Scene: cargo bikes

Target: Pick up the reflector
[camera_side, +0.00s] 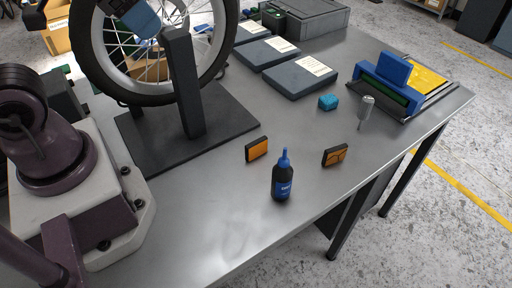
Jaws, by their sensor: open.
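Two small orange blocks with dark casings, which look like reflectors, stand on the grey metal table. The left reflector (257,149) has a plain orange face and stands behind and left of a dark bottle. The right reflector (335,155) has dark lines across its orange face, perhaps cracks, and stands nearer the table's right edge. Both are upright and apart from other things. My gripper is not in view; only the lower part of my arm shows at the left.
A dark bottle with a blue cap (283,178) stands between the reflectors, nearer the camera. A wheel (222,62) is on a black stand (186,90).

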